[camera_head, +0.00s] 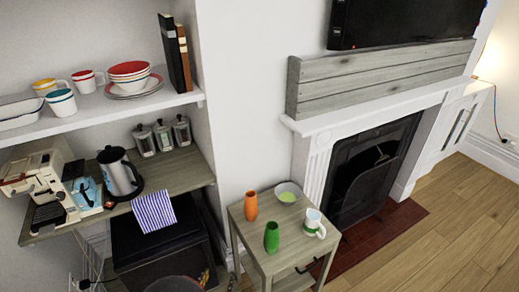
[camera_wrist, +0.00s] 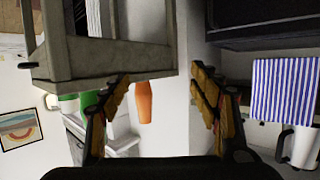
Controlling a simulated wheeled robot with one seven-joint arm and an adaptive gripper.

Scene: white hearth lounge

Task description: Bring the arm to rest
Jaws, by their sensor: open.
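My gripper (camera_wrist: 160,100) is open in the wrist view, with its two yellow-and-black fingers wide apart and nothing held between them. The wrist picture appears upside down. Beyond the fingers, an orange vase (camera_wrist: 145,102) shows in the gap near the left finger, and a green vase (camera_wrist: 88,100) is partly hidden behind that finger. In the head view, the orange vase (camera_head: 251,206) and the green vase (camera_head: 271,237) stand upright on a small wooden side table (camera_head: 262,262). I cannot clearly make out my gripper in the head view.
A bowl (camera_head: 288,192) and a mug (camera_head: 314,223) share the side table. Left of it, a wooden counter (camera_head: 180,167) holds a kettle (camera_head: 121,175), a coffee machine (camera_head: 37,184) and a striped cloth (camera_head: 153,211). The fireplace (camera_head: 372,170) is behind right. Floor (camera_head: 440,235) at right is clear.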

